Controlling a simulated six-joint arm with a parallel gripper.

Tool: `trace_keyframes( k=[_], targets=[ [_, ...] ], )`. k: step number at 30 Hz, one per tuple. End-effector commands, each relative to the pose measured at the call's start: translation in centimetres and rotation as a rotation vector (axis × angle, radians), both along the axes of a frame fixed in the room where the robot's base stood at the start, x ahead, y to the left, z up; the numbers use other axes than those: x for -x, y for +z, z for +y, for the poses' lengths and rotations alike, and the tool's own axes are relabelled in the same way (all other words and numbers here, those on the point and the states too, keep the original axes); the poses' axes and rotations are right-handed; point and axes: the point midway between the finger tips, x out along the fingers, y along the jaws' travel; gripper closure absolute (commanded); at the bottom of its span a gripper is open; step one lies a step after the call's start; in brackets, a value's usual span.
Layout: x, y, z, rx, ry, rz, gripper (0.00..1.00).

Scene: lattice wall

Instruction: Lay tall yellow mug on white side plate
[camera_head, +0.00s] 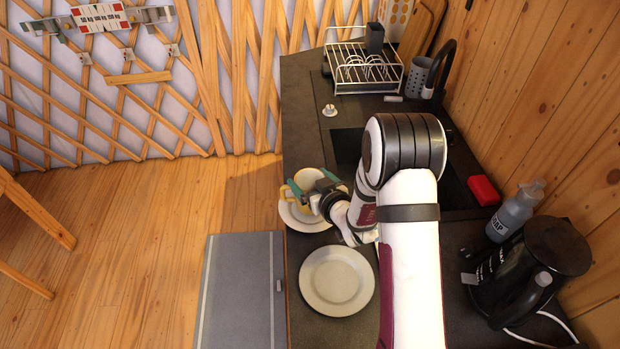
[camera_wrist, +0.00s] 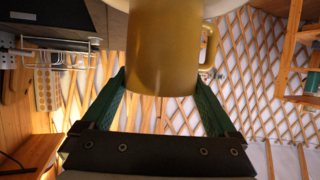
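The tall yellow mug (camera_head: 286,192) is upright over a white plate (camera_head: 305,219) at the counter's left edge, its pale inside showing from above. I cannot tell whether its base touches that plate. My gripper (camera_head: 311,188) reaches it from the right. In the wrist view, the green fingers of my gripper (camera_wrist: 160,82) lie against both sides of the yellow mug (camera_wrist: 163,50), near its rim. The mug's handle points right there, and part of the white plate (camera_wrist: 215,7) shows at the top edge. A second, larger-looking white plate (camera_head: 337,281) lies empty nearer the camera.
A dish rack (camera_head: 363,72) stands at the counter's back. The counter drops off to the floor at left.

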Motion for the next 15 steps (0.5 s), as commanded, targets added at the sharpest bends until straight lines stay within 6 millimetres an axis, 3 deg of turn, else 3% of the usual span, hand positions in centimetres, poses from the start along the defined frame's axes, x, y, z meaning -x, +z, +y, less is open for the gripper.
trace_keyframes(
  k=[10,15],
  targets=[
    [0.0,0.4,0.0,0.0,0.0,-0.001,0.0],
    [2.4,1.4,-0.9,0.0,-0.001,0.001,0.0]
  ],
)
